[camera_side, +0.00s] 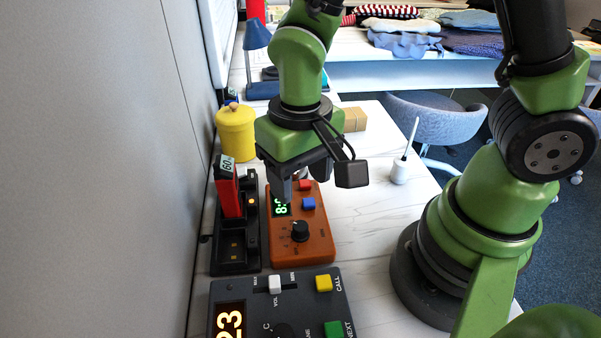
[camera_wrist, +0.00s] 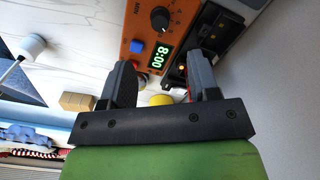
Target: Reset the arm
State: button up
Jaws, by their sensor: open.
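My gripper (camera_side: 299,183) is open and empty. In the side view it points down above the far end of the orange box (camera_side: 300,250), which has a green lit display, a black knob, a red button and a blue button. One finger hides part of the display. In the wrist view the two fingers of the gripper (camera_wrist: 160,72) stand apart, with the orange box (camera_wrist: 143,22) beyond them and its display reading 8:00.
A black dock (camera_side: 236,260) holding a red block (camera_side: 229,192) labelled 60 stands left of the orange box. A dark control panel (camera_side: 300,301) lies in front. A yellow canister (camera_side: 236,131) stands behind, near the wall. A white holder (camera_side: 399,172) stands at right. The tabletop between is clear.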

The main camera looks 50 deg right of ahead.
jog(key=s+d+r+t+y, duration=0.1)
jog(key=s+d+r+t, duration=0.2)
jog(key=r, duration=0.5)
jog(key=s+d+r+m+t+y, duration=0.1)
jog(key=s+d+r+t, duration=0.2)
jog(key=r, duration=0.6)
jog(key=shift+s+d+t, duration=0.25)
jog(key=shift+s+t, duration=0.35)
jog(key=shift+s, duration=0.2)
jog(key=shift+r, duration=0.1)
jog(key=shift+c, duration=0.4)
